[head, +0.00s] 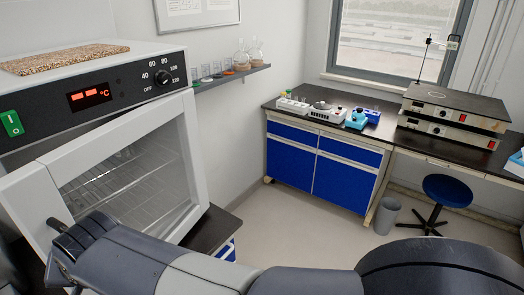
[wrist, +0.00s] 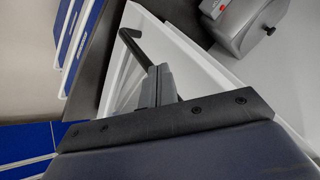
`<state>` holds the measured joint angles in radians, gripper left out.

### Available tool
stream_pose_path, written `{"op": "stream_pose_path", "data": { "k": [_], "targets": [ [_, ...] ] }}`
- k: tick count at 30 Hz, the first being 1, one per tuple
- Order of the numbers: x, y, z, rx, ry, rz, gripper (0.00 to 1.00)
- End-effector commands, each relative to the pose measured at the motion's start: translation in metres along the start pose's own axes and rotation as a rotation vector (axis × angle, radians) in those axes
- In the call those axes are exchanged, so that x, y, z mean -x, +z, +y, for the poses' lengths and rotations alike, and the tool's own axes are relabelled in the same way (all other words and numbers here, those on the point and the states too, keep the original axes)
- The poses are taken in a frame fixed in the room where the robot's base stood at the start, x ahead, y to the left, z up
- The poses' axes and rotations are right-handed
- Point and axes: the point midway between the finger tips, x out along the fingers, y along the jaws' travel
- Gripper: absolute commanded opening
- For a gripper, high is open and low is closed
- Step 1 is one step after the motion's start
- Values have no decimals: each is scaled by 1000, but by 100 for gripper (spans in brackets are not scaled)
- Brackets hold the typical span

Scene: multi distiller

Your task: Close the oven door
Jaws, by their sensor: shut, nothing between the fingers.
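The oven (head: 150,75) stands at the left in the head view, with a white-framed glass door (head: 197,150). The door is ajar: its left edge stands out from the body, leaving a wedge-shaped gap under the control panel. Wire racks show through the glass. My gripper (wrist: 160,78) is shut and empty, close to the white door (wrist: 190,50) in the wrist view. A black bent bar (wrist: 132,44), seemingly the door handle, lies just beyond the fingertips; I cannot tell whether they touch. In the head view my arm hides the door's lower part and the fingertips.
A shelf with glassware (head: 228,75) hangs on the wall right of the oven. Blue cabinets (head: 317,165) with lab devices stand at the back. A blue stool (head: 446,190) and a grey bin (head: 386,215) stand at the right. The floor between is clear.

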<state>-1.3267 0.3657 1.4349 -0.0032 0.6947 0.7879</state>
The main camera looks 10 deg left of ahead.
Motion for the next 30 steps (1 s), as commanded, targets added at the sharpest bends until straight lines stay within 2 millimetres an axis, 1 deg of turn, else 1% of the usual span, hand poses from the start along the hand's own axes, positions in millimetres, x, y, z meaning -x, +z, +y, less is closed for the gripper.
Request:
{"op": "stream_pose_path", "data": {
  "k": [1, 4, 12, 19, 30],
  "targets": [
    [-5, -6, -12, -15, 11, 8, 0],
    [-18, -16, -26, -53, 31, 29, 0],
    [-46, -38, -53, -134, 72, 70, 0],
    [-59, -49, -64, -170, 91, 89, 0],
    [-64, -54, -66, -183, 96, 99, 0]
  ]
}}
